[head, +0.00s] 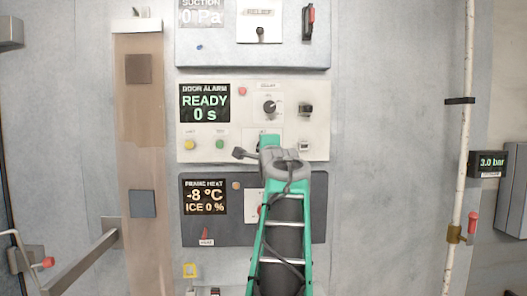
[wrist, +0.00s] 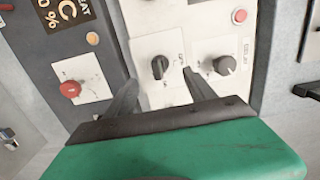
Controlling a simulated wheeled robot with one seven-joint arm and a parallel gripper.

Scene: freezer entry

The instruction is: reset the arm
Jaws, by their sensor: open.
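My arm, green and dark grey, rises from the bottom of the head view. My gripper (wrist: 163,90) shows in the wrist view as two dark fingers spread apart, with nothing between them. The fingers point at a white plate (wrist: 160,60) with a black rotary knob (wrist: 159,67), which shows between the fingertips. The right fingertip appears close to a second black knob (wrist: 224,65); I cannot tell whether they touch.
The door alarm panel (head: 225,150) reads READY 0 s. Below it the frame heat panel (head: 232,228) reads -8 °C, ICE 0 %. A suction panel (head: 220,52) is above. A metal bar handle (head: 88,262) juts out at lower left. A white pipe (head: 463,130) runs down the right.

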